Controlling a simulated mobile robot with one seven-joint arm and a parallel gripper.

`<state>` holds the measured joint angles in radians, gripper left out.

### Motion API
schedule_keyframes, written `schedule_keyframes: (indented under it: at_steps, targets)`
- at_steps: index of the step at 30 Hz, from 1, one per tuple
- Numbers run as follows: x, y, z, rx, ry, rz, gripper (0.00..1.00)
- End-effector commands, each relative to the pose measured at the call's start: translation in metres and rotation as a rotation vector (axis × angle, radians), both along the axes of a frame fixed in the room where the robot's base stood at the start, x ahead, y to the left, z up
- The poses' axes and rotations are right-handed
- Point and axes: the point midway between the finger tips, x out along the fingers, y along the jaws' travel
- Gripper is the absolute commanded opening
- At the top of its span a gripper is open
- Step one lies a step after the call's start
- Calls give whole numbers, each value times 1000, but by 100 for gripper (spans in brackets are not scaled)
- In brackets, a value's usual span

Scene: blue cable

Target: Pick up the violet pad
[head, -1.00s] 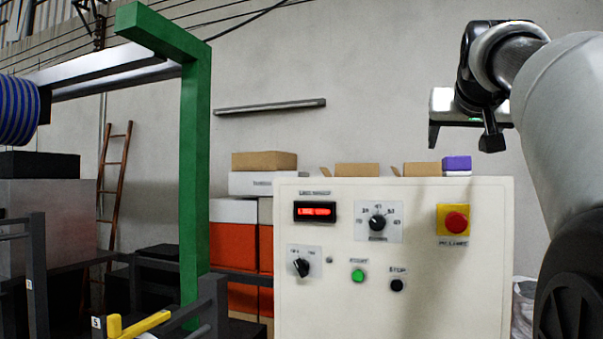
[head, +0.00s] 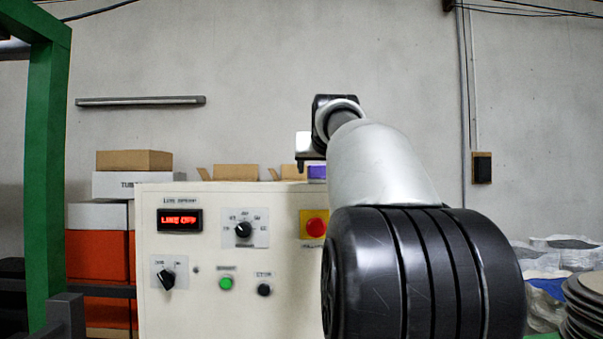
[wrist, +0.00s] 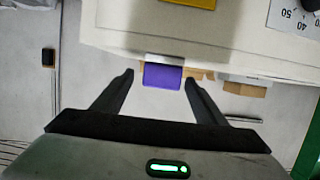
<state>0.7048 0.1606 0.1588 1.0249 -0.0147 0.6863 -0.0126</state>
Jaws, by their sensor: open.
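The violet pad (wrist: 163,76) shows in the wrist view between the two fingers of my gripper (wrist: 159,76), near the tips, with a gap on each side. A white strip or block lies against it, by the edge of the cream cabinet. In the head view the violet pad (head: 317,172) sits at the top edge of the cabinet, partly hidden by my arm. My gripper (head: 306,168) is beside it there, mostly hidden behind my own arm. The fingers are spread and nothing is held.
The cream control cabinet (head: 270,283) has a red stop button (head: 315,226) and several knobs. Cardboard boxes (head: 236,172) stand along its top. A green frame (head: 48,180) rises at the left. Grey discs (head: 588,300) are stacked at the lower right.

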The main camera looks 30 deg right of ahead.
Motion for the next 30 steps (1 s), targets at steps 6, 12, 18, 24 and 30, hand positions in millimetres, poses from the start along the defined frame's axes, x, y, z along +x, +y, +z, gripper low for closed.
schedule_keyframes:
  at_steps: [6,12,18,24,30]
  targets:
    - [28,-15,-10,3,3,1,66]
    - [40,-22,-14,0,0,0,66]
    - [40,-22,-15,0,0,0,64]
    - [39,-22,-15,1,1,0,30]
    - [39,-22,-15,0,0,0,19]
